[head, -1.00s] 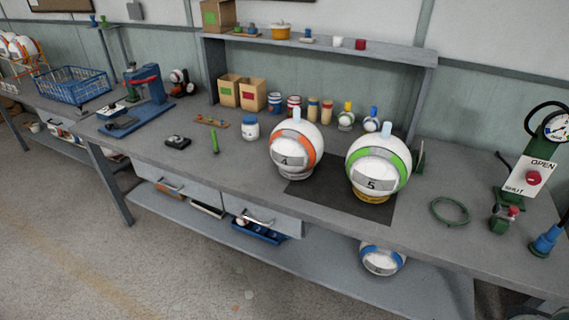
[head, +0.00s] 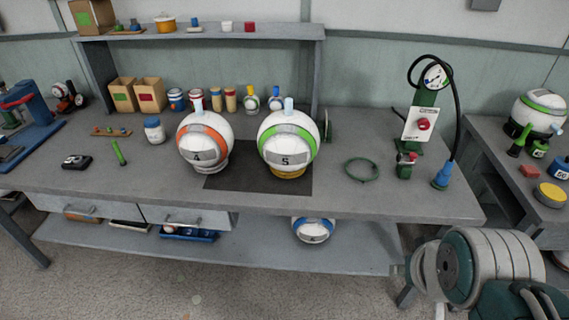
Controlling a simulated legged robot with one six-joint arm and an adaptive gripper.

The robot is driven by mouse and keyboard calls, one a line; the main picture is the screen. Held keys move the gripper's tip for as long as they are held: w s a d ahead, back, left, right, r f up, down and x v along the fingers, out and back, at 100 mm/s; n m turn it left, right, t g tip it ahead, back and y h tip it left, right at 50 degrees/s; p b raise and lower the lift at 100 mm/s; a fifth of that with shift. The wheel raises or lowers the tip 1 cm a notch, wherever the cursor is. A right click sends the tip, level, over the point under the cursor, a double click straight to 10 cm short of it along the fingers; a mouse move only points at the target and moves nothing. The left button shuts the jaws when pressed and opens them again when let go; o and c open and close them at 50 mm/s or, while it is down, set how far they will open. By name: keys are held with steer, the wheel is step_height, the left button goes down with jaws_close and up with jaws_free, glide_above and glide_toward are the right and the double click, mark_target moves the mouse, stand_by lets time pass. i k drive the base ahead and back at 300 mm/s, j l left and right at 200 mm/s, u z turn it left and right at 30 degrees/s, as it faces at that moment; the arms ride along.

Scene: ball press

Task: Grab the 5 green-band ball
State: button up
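The white ball with the green band and the number 5 (head: 288,144) sits upright on a yellow base on the dark mat (head: 230,183) on the workbench. A light blue peg stands on its top. A similar white ball with an orange band and the number 4 (head: 205,143) stands just left of it. Part of my arm shows at the lower right, well right of the ball and in front of the bench. My gripper's fingers are not seen.
A green hose ring (head: 362,170) lies right of the ball. A green pump stand with a gauge and OPEN/SHUT sign (head: 419,123) stands farther right. A shelf (head: 200,33) spans the back. A blue-band ball (head: 313,230) rests on the lower shelf. Another green-band ball (head: 540,112) is far right.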

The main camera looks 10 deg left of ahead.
mark_target(288, 140)
steer(key=i+j, duration=0.55)
steer(key=i, duration=0.15)
steer(key=i+j, duration=0.55)
steer(key=i, duration=0.2)
steer(key=j+u, duration=0.05)
